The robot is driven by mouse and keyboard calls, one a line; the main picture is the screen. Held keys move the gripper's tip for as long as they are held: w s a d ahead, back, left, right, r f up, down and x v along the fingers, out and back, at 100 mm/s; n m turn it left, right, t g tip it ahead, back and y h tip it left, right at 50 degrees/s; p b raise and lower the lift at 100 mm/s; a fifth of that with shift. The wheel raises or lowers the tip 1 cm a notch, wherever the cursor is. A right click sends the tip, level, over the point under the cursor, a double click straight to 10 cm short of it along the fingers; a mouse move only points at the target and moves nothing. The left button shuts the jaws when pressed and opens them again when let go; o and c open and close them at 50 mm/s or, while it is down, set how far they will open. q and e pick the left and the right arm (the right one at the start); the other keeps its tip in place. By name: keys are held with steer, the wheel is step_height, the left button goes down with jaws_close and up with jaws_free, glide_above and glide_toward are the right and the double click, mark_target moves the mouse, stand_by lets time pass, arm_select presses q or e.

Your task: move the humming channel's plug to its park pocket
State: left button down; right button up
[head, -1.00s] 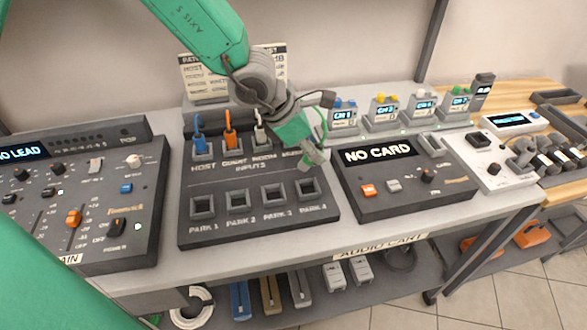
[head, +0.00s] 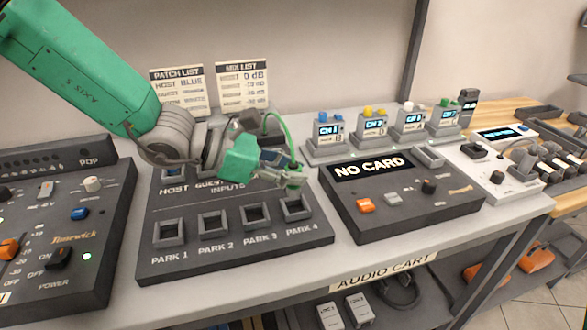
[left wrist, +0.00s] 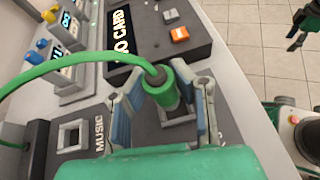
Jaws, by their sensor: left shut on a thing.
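My left gripper (head: 284,172) is shut on the green plug (left wrist: 160,88), whose green cable (head: 276,124) loops behind it. In the head view it is just above and behind the PARK 4 pocket (head: 295,208). In the left wrist view the plug stands between the fingers, above a pocket (left wrist: 178,113) it partly hides. The PARK 1 (head: 169,233), PARK 2 (head: 212,223) and PARK 3 (head: 254,215) pockets look empty. The MUSIC input socket (left wrist: 72,135) is empty. My arm hides most of the other inputs.
The NO CARD unit (head: 395,190) stands close on the right. The mixer (head: 65,235) is on the left. The PATCH LIST (head: 178,92) and MIX LIST (head: 242,88) cards stand behind. Several small channel packs (head: 370,128) line the back right.

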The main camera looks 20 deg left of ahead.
mark_target(295, 195)
arm_select(q)
steer(key=shift+d+f+b, duration=0.2)
steer(key=shift+f+b, duration=0.8)
steer(key=shift+f, duration=0.65)
steer(key=shift+a, duration=0.1)
steer(key=shift+b, duration=0.3)
steer(key=shift+f+b, duration=0.45)
steer(key=shift+b, duration=0.05)
steer(key=c, duration=1.8)
jaws_free()
steer(key=shift+f, duration=0.1)
steer(key=shift+o, duration=0.6)
steer(key=shift+s, duration=0.1)
